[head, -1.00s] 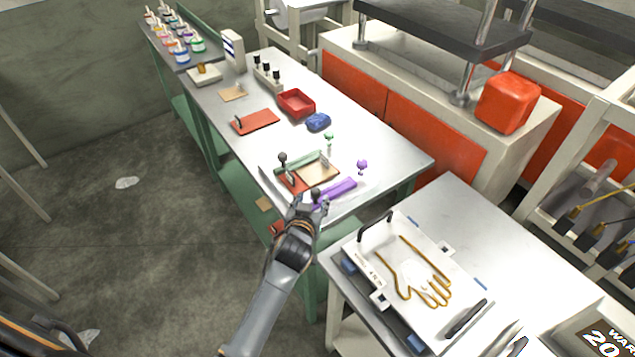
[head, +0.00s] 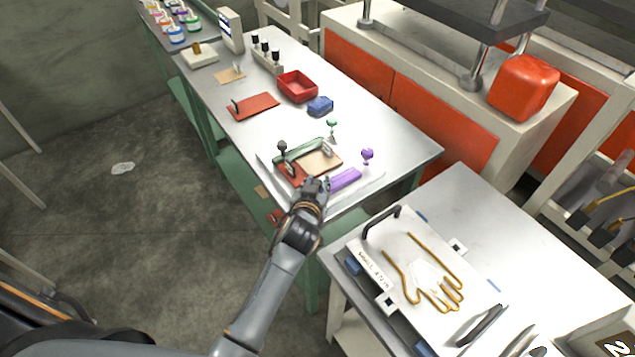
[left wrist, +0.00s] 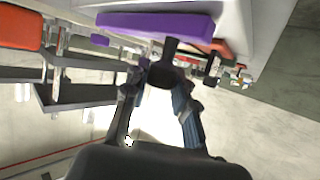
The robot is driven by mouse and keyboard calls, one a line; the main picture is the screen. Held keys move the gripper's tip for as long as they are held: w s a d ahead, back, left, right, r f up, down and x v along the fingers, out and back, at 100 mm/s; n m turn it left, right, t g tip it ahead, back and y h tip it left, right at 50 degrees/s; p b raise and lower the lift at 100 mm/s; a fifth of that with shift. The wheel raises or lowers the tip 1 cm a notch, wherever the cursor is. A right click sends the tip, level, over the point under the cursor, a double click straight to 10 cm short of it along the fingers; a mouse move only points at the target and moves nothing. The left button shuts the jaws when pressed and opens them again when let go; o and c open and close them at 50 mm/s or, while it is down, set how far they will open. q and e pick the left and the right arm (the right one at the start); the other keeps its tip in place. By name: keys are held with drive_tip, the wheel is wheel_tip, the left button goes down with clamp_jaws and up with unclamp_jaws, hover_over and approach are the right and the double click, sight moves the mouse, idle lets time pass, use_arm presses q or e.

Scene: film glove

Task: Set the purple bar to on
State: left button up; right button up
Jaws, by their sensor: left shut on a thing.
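The purple bar (head: 345,179) lies at the near right edge of a pale plate (head: 372,184) on the long metal table. It also shows across the top of the left wrist view (left wrist: 155,25). My left gripper (head: 318,186) is at the bar's near left end and hides that end in the head view. In the left wrist view my left gripper (left wrist: 165,80) has its fingers around a dark knob (left wrist: 171,55) in front of the bar, and is shut on it. A purple ball on a stem (head: 367,155) stands beyond the bar. My right gripper is not in view.
A green bar (head: 298,151), a red piece (head: 291,173) and a tan panel (head: 320,162) sit on the plate beside the purple bar. A red tray (head: 297,88) and blue lump (head: 320,105) lie farther back. A glove-form board (head: 420,270) lies on the right table.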

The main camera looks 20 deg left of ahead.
use_arm(q)
clamp_jaws()
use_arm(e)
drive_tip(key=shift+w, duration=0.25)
use_arm(q)
drive_tip(key=w+a, duration=0.1)
drive_tip(key=a, duration=0.1)
drive_tip(key=w+a, duration=0.2)
drive_tip(key=shift+w+f, duration=0.1)
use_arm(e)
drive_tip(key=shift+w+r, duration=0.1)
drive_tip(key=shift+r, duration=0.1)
use_arm(q)
drive_tip(key=o, duration=0.9)
unclamp_jaws()
drive_tip(key=shift+d, duration=0.1)
drive_tip(key=v, duration=1.2)
